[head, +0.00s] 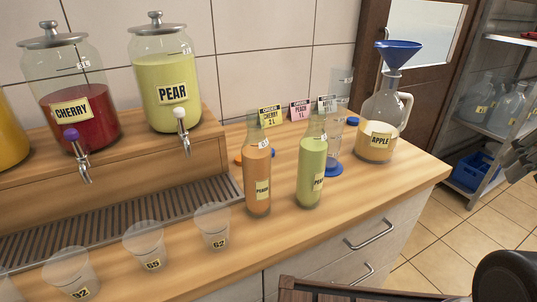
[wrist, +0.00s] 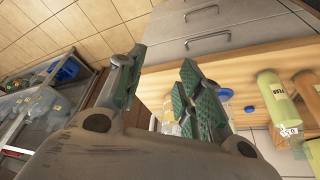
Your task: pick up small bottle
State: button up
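Two small bottles stand upright on the wooden counter in the head view. One is an orange bottle (head: 257,178) with a peach-coloured drink and a label. The other is a green bottle (head: 311,165) labelled pear, to its right. In the wrist view the green bottle (wrist: 273,95) and the orange bottle (wrist: 306,88) show at the right edge. My gripper (wrist: 162,62) is open and empty, with its green-padded fingers apart. It is clear of both bottles, which lie to the right of the fingers in the wrist view.
An apple jug (head: 378,137) with a blue funnel (head: 398,53) stands right of the bottles. Plastic cups (head: 212,227) line the counter front. Cherry (head: 80,110) and pear (head: 168,90) dispensers stand at left. A shelf (head: 495,120) is at right.

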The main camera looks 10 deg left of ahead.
aim_at(256, 150)
jog(key=k+j+z, duration=0.15)
jog(key=k+z, duration=0.3)
jog(key=k, duration=0.4)
